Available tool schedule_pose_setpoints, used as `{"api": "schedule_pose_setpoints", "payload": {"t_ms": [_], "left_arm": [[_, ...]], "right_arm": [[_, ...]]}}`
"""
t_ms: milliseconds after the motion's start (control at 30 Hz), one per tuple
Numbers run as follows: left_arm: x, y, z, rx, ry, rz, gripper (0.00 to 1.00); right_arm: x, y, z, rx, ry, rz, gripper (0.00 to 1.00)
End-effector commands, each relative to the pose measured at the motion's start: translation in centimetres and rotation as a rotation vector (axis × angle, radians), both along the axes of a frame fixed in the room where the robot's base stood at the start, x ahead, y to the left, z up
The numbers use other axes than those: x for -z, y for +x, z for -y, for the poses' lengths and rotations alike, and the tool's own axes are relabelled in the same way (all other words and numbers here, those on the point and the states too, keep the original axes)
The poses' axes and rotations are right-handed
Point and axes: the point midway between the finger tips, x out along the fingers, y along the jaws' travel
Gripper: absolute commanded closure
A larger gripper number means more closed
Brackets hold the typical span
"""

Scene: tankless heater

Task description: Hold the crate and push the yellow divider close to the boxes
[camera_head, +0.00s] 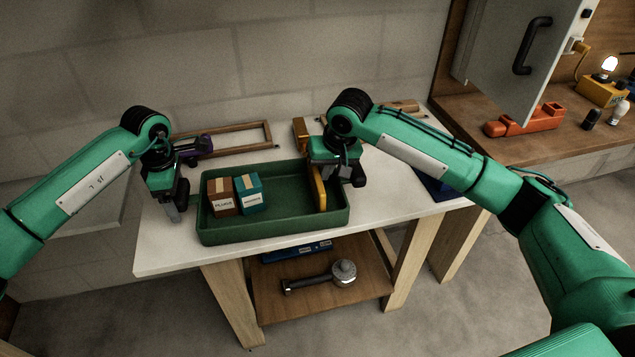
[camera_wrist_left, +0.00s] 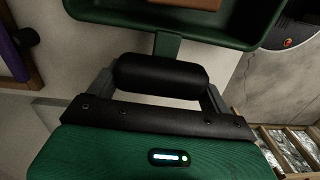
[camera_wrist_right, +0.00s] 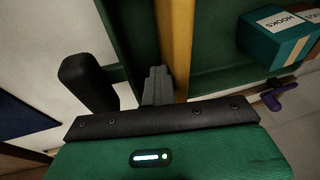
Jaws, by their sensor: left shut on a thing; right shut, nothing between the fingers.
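The green crate (camera_head: 275,230) stands on the white table. A brown box (camera_head: 221,198) and a teal box (camera_head: 249,196) sit side by side in its left part. The yellow divider (camera_head: 318,188) stands upright across its right part, with bare crate floor between it and the boxes. My left gripper (camera_head: 178,212) is shut on a green tab (camera_wrist_left: 167,45) at the crate's left end. My right gripper (camera_head: 338,182) is shut and empty, on the divider's right side. In the right wrist view its fingertips are close beside the divider (camera_wrist_right: 175,40); whether they touch is unclear.
A wooden frame (camera_head: 240,138) and a purple tool (camera_head: 197,148) lie behind the crate. A shower head (camera_head: 344,272) lies on the lower shelf. The table's front left corner is clear.

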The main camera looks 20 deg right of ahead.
Motion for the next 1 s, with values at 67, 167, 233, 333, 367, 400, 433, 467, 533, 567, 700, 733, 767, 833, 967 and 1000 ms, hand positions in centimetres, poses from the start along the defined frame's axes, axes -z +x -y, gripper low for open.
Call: {"api": "schedule_pose_setpoints", "payload": {"t_ms": [67, 167, 233, 333, 367, 400, 433, 467, 533, 567, 700, 733, 767, 833, 967, 1000], "left_arm": [[0.1, -0.1, 0.0, 0.002, 0.001, -0.001, 0.62], [0.1, -0.1, 0.1, 0.002, 0.001, -0.001, 0.62], [0.1, -0.1, 0.1, 0.002, 0.001, -0.001, 0.62], [0.1, -0.1, 0.1, 0.003, 0.001, -0.001, 0.62], [0.1, -0.1, 0.1, 0.003, 0.001, -0.001, 0.62], [0.1, -0.1, 0.1, 0.003, 0.001, -0.001, 0.62], [0.1, -0.1, 0.1, 0.003, 0.001, -0.001, 0.62], [0.1, -0.1, 0.1, 0.003, 0.001, -0.001, 0.62], [0.1, -0.1, 0.1, 0.003, 0.001, -0.001, 0.62], [0.1, -0.1, 0.1, 0.003, 0.001, -0.001, 0.62], [0.1, -0.1, 0.1, 0.003, 0.001, -0.001, 0.62], [0.1, -0.1, 0.1, 0.003, 0.001, -0.001, 0.62], [0.1, -0.1, 0.1, 0.003, 0.001, -0.001, 0.62], [0.1, -0.1, 0.1, 0.003, 0.001, -0.001, 0.62], [0.1, -0.1, 0.1, 0.004, 0.0, -0.001, 0.62], [0.1, -0.1, 0.1, 0.004, 0.0, -0.001, 0.62]], "right_arm": [[0.0, 0.0, -0.6, -0.004, 0.003, 0.001, 1.0], [0.0, 0.0, -1.1, -0.004, 0.004, 0.001, 1.0], [0.0, 0.0, -1.5, -0.004, 0.005, 0.001, 1.0], [0.0, 0.0, -1.9, -0.004, 0.005, 0.001, 1.0], [0.0, 0.0, -2.0, -0.004, 0.005, 0.001, 1.0], [0.0, 0.1, -2.2, -0.004, 0.005, 0.001, 1.0], [0.0, 0.1, -2.4, -0.004, 0.005, 0.001, 1.0], [0.0, 0.1, -2.5, -0.005, 0.006, 0.001, 1.0], [0.0, 0.1, -2.8, -0.006, 0.006, 0.001, 1.0], [0.0, 0.1, -3.0, -0.006, 0.006, 0.001, 1.0], [0.0, 0.1, -3.6, -0.005, 0.005, 0.001, 1.0], [0.0, 0.1, -3.7, -0.005, 0.005, 0.001, 1.0], [0.0, 0.2, -3.9, -0.005, 0.005, 0.001, 1.0], [0.0, 0.2, -4.2, -0.005, 0.005, 0.001, 1.0], [0.0, 0.2, -4.7, -0.004, 0.005, 0.0, 1.0], [0.0, 0.2, -4.9, -0.004, 0.005, 0.0, 1.0]]}}
